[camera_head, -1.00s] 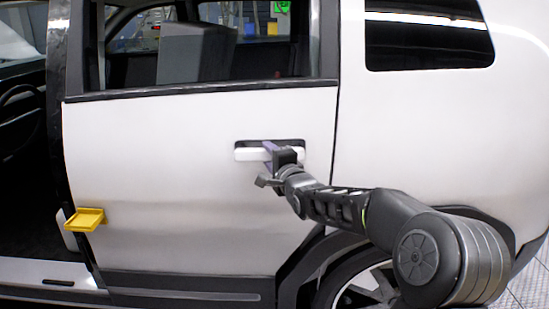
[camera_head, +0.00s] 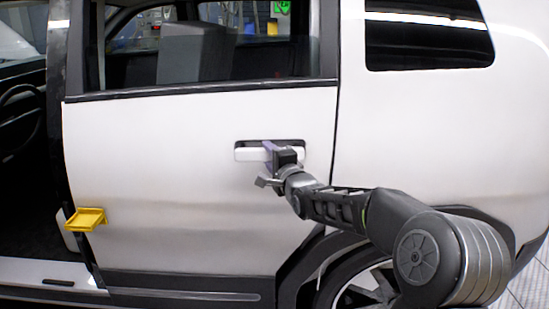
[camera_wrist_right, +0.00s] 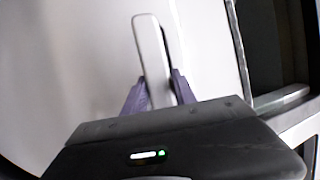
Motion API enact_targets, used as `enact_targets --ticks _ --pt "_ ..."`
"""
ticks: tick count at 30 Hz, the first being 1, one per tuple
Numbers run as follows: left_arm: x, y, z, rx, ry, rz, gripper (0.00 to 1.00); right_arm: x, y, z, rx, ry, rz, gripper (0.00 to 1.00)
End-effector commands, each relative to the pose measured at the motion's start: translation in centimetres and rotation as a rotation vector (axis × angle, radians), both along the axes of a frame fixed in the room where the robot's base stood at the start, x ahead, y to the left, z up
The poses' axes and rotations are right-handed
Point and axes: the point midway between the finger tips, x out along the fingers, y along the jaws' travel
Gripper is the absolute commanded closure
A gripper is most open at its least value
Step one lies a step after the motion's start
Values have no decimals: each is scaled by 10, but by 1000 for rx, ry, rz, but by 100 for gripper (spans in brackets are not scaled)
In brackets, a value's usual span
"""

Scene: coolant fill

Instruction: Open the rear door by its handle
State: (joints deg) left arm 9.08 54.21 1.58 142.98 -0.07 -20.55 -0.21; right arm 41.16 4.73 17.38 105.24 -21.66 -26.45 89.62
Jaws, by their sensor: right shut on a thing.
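The white rear door (camera_head: 170,190) fills the middle of the head view. Its white handle (camera_head: 251,154) sits across a dark recess in the upper right of the panel. My right gripper (camera_head: 270,150) reaches in from the lower right and is shut on the handle. In the right wrist view the handle (camera_wrist_right: 150,50) stands between the two purple fingers of the gripper (camera_wrist_right: 159,88), its far end sticking out beyond them. The door's right edge lies along the car body, and I cannot make out a clear gap there. My left gripper is not in view.
A yellow tray-like piece (camera_head: 86,219) juts out at the door's lower left edge. The front doorway at the left is open, showing a steering wheel (camera_head: 20,105). The rear wheel (camera_head: 362,285) and its dark arch lie below my right arm.

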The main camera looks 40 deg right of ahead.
Motion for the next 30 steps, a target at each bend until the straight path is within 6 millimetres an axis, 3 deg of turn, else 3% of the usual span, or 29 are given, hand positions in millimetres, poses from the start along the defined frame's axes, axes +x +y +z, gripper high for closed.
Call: enact_targets --ticks 30 --pt "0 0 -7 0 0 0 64 -11 9 -2 2 4 0 100"
